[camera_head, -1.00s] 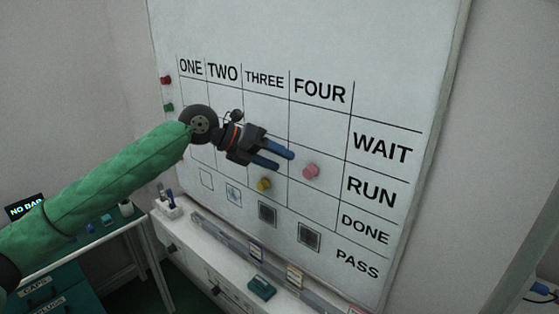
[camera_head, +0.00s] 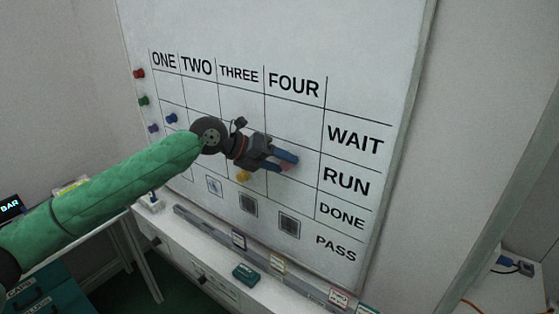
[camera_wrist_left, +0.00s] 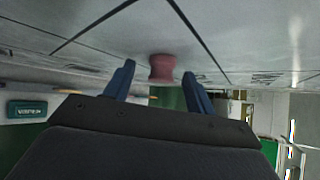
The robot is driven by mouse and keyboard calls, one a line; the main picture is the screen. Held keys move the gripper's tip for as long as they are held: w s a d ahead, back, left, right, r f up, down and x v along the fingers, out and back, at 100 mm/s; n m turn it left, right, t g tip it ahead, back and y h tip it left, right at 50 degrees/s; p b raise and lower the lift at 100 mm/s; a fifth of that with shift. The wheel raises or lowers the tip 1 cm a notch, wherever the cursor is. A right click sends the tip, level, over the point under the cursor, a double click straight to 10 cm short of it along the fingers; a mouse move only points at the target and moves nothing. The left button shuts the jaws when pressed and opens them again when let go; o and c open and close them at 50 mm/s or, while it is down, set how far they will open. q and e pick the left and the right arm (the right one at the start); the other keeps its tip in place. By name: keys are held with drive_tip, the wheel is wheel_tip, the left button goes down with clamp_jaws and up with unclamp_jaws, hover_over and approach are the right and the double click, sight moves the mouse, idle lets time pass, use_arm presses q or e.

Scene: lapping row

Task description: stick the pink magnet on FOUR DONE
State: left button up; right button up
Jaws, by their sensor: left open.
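The pink magnet (camera_head: 287,168) is on the whiteboard, in the FOUR column at the RUN row. In the head view my left gripper's fingers partly hide it. My left gripper (camera_head: 289,162) is open, reaching in from the left with its fingertips at the magnet. In the left wrist view the pink magnet (camera_wrist_left: 162,67) stands on the board between the two open blue fingers, near their tips. I cannot tell whether either finger touches it. The FOUR DONE cell (camera_head: 294,197) lies just below, with no magnet visible in it. My right gripper is not in view.
A yellow magnet (camera_head: 243,176) is just left of and below my gripper. Red (camera_head: 139,73), green (camera_head: 143,100) and blue (camera_head: 172,118) magnets are at the board's left side.

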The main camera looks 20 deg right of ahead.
use_arm(q)
drive_tip(key=c, duration=1)
drive_tip(key=shift+c, duration=0.2)
drive_tip(key=shift+a, duration=0.1)
drive_tip(key=shift+s, duration=0.1)
drive_tip(key=shift+s+a, duration=0.25)
drive_tip(key=shift+a, duration=0.05)
drive_tip(key=shift+s+a, duration=0.15)
drive_tip(key=shift+a, duration=0.1)
drive_tip(key=shift+s+a+b, duration=0.2)
drive_tip(key=shift+a+b, duration=0.05)
drive_tip(key=shift+b, duration=0.1)
drive_tip(key=shift+s+a, duration=0.25)
drive_tip(key=shift+a, duration=0.05)
